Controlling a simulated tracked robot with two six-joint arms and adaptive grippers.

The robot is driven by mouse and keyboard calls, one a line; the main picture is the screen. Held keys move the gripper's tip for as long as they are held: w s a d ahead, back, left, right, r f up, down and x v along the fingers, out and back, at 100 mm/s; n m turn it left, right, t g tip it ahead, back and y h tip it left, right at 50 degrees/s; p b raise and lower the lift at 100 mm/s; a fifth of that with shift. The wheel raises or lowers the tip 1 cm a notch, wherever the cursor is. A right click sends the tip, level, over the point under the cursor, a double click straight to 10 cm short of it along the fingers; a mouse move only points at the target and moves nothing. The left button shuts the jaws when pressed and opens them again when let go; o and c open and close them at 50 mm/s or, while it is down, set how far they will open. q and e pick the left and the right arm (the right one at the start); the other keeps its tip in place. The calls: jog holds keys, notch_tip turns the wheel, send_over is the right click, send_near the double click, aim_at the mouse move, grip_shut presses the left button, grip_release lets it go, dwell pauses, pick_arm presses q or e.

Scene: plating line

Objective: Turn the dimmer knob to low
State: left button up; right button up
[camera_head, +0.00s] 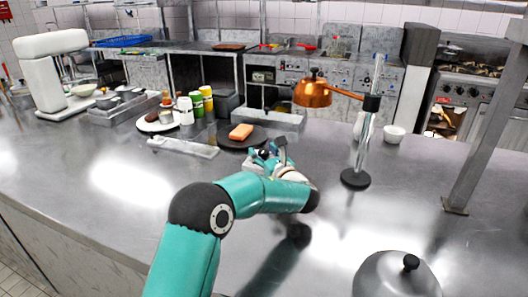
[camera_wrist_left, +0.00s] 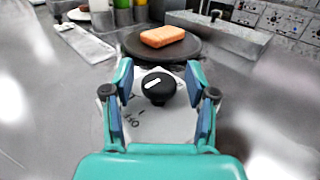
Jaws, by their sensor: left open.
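The dimmer knob (camera_wrist_left: 158,88) is round and black with a white pointer line. It sits on a pale plate (camera_wrist_left: 152,125) with dark lettering that seems to include OFF. The pointer line slants between lower left and upper right in the left wrist view. My left gripper (camera_wrist_left: 159,72) is open, with one finger on each side of the knob and gaps showing between fingers and knob. In the head view my left gripper (camera_head: 268,155) is over the counter before the dark plate, and it hides the knob. My right gripper is not in view.
A dark round plate (camera_head: 228,143) with an orange block (camera_head: 241,132) lies just beyond. A copper heat lamp (camera_head: 313,92) stands on a black base (camera_head: 355,179) to the right. A metal dome lid (camera_head: 392,276) is at the front right. The counter at left front is clear.

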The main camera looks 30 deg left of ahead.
pick_arm(q)
grip_shut()
dwell(0.3)
jog(key=shift+a+m+t+b, duration=0.1)
jog(key=shift+m+t+b, duration=0.25)
jog(key=shift+b, duration=0.4)
jog(key=m+t+h+b, duration=0.2)
jog(key=m+h+b, duration=0.1)
jog(key=b, duration=0.4)
jog(key=m+t+h+b, duration=0.3)
jog(key=h+b, duration=0.2)
jog(key=b, duration=0.3)
jog(key=m+t+h+b, duration=0.2)
jog(key=m+h+b, duration=0.1)
jog(key=b, duration=0.5)
jog(key=shift+f+t+h, duration=0.2)
jog(key=shift+t+h, duration=0.05)
jog(key=shift+h, duration=0.45)
jog(key=shift+r+m+h+b, duration=0.2)
jog(key=shift+m+h+b, duration=0.25)
jog(key=shift+b, duration=0.45)
